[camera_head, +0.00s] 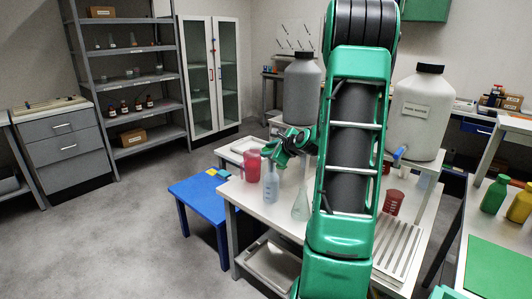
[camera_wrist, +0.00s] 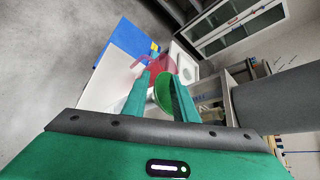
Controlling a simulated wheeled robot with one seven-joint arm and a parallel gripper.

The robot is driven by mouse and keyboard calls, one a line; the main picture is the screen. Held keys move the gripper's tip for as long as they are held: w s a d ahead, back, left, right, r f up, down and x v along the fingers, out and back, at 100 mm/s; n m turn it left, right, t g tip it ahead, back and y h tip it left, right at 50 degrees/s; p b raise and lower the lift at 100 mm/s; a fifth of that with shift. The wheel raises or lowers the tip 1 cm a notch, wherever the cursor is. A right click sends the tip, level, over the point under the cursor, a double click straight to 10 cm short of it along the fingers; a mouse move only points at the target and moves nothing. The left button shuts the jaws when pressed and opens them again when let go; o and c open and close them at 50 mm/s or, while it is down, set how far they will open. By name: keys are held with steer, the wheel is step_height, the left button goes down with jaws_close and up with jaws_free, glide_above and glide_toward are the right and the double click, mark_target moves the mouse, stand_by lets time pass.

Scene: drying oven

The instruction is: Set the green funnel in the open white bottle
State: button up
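The green funnel (camera_wrist: 162,92) shows between the two fingers of my gripper (camera_wrist: 163,82) in the wrist view, with its wide mouth partly facing the camera. The fingers appear closed on it; the exact contact is hard to see. In the head view my gripper (camera_head: 283,148) is above the white table, near the pale bottle (camera_head: 271,187), and the funnel cannot be told apart from the green fingers there. The bottle stands upright on the table, below my gripper. Its mouth is too small to make out.
A red pitcher (camera_head: 252,166) stands left of the bottle, and a clear conical flask (camera_head: 301,206) to its right. A red beaker (camera_head: 394,203) and a ribbed tray (camera_head: 398,248) are farther right. Two large capped containers stand behind. A blue table (camera_head: 205,203) adjoins at left.

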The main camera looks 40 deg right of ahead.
steer(key=shift+s, duration=0.1)
steer(key=v, duration=1)
steer(key=shift+s, duration=0.2)
steer(key=shift+a, duration=0.1)
stand_by(0.3)
steer(key=s+a+f+n+g+y, duration=0.1)
steer(key=s+a+f+n+g, duration=0.15)
steer(key=a+n, duration=0.4)
steer(key=s+a+f+n+g+y, duration=0.1)
steer(key=s+a+f+n+g, duration=0.2)
steer(key=a+n, duration=0.4)
steer(key=s+a+n+g, duration=0.3)
steer(key=s+a+n, duration=0.2)
steer(key=s, duration=0.5)
steer(key=s+a+r+n+g+y, duration=0.1)
steer(key=s+a+n+g, duration=0.2)
steer(key=s, duration=0.6)
steer(key=a+n, duration=0.2)
steer(key=a, duration=0.1)
steer(key=shift+s+g, duration=0.35)
steer(key=shift+n, duration=0.25)
